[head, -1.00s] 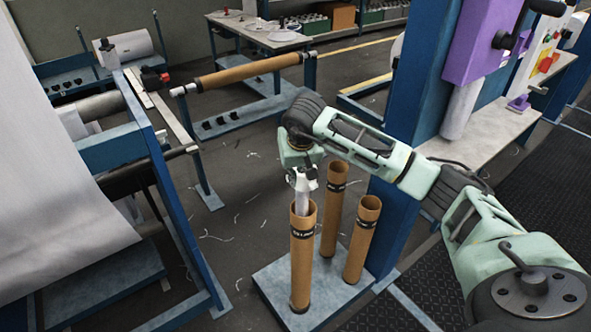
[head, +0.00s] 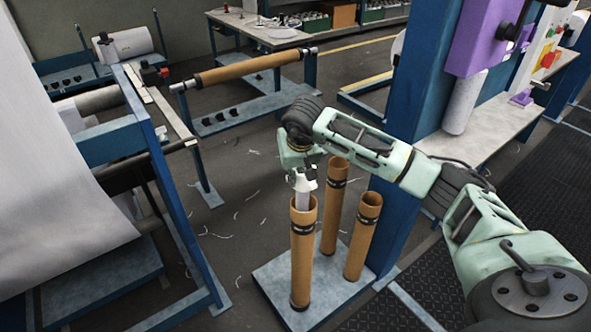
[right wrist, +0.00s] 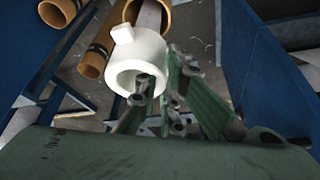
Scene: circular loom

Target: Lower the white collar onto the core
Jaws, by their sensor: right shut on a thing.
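The white collar (right wrist: 122,72) is a thick ring with a small tab, in the right wrist view. My right gripper (head: 304,180) is shut on its near edge; the fingers also show in the right wrist view (right wrist: 163,92). In the head view the collar is small and hard to tell from the gripper. It is above the front core (head: 302,262), an upright brown cardboard tube with a dark band. A pale shaft (head: 303,200) stands in the tube's mouth, below the gripper. I cannot tell whether the collar is around the shaft. My left gripper is out of view.
Two more upright brown tubes (head: 334,215) (head: 362,240) stand close behind and right on the same grey base plate (head: 330,298). A blue post (head: 402,190) rises to the right. A blue frame with white sheet (head: 60,180) is at left.

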